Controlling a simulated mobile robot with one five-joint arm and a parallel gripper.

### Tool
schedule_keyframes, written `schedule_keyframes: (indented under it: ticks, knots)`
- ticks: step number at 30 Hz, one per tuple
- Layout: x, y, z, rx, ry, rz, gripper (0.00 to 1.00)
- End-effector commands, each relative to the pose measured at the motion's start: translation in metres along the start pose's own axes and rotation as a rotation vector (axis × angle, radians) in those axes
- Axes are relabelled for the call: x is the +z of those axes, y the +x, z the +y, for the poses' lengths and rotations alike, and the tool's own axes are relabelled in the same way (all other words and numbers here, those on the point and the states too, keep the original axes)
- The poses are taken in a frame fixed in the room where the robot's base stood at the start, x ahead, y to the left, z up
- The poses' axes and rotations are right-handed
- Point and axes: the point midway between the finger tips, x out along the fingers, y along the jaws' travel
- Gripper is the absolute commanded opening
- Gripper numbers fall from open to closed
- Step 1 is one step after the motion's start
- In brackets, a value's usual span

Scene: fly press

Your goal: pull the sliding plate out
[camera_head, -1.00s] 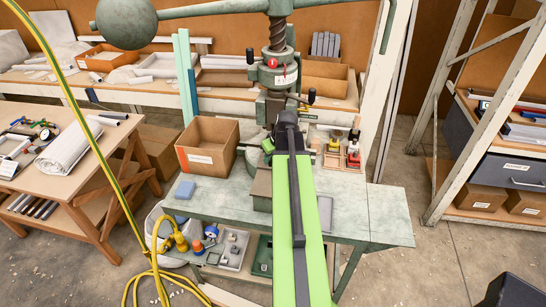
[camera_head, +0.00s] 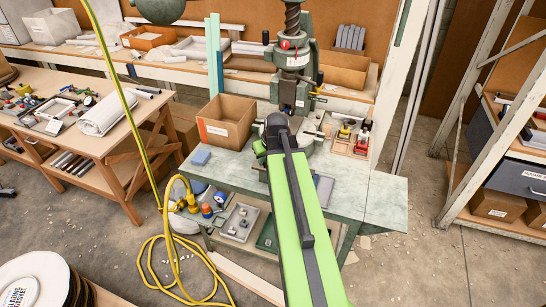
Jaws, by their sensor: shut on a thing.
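The green fly press (camera_head: 293,60) stands at the back of the metal table, its screw and ram upright. My gripper (camera_head: 262,146) is at the end of my green arm, low in front of the ram, by the press base. Only part of it shows; its fingertips are hidden behind my arm. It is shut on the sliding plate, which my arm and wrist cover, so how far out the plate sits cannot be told.
A yellow hose (camera_head: 168,240) lies on the floor. The table's right end is clear.

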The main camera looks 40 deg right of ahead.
Motion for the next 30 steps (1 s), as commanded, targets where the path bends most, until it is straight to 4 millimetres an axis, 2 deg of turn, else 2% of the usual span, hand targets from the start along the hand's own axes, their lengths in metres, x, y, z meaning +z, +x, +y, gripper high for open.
schedule_keyframes:
  ticks: [11, 12, 16, 26, 30]
  knots:
    - [0.000, -0.001, 0.003, 0.001, 0.006, 0.004, 0.00]
    - [0.000, -0.001, 0.003, 0.001, 0.006, 0.004, 0.29]
    - [0.000, -0.001, 0.004, 0.002, 0.007, 0.004, 0.46]
    - [0.001, -0.002, 0.004, 0.002, 0.007, 0.002, 0.46]
    - [-0.002, -0.013, 0.003, 0.002, 0.006, 0.002, 0.46]
